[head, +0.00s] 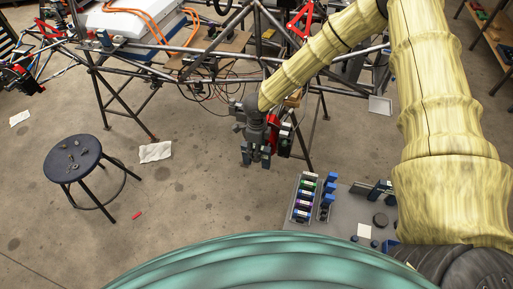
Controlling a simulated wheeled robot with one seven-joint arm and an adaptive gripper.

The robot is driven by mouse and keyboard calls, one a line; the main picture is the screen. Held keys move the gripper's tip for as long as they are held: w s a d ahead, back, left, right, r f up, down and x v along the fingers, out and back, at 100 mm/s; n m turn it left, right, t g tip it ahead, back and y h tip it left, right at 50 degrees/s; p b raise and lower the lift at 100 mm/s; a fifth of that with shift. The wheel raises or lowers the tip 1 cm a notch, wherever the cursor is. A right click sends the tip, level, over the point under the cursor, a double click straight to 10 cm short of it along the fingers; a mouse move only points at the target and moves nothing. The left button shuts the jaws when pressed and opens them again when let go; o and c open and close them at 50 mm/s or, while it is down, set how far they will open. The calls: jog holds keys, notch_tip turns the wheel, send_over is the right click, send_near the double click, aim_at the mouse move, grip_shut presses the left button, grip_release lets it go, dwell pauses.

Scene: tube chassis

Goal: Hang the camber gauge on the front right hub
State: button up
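My gripper (256,159) points down near the middle of the head view, beside the tube chassis. Its two fingers are spread, with a gap between them, and I see nothing held there. Just behind it to the right is a hub assembly (284,140) with red and dark parts, partly hidden by my gripper and arm. I cannot tell whether they touch. Another hub assembly (20,82) with a red part is at the far left of the chassis. I cannot pick out the camber gauge for certain; small dark and blue tools (380,190) lie on the grey surface at lower right.
The tube chassis (118,98) spans the back. A grey work surface (345,215) at lower right bears a rack of coloured items (305,198). A round stool (62,165) with small parts stands at left. Open floor (205,200) lies between the stool and work surface.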

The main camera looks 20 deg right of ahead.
jog(key=shift+r, duration=0.1)
notch_tip(320, 180, up, 12)
dwell(0.8)
dwell(0.5)
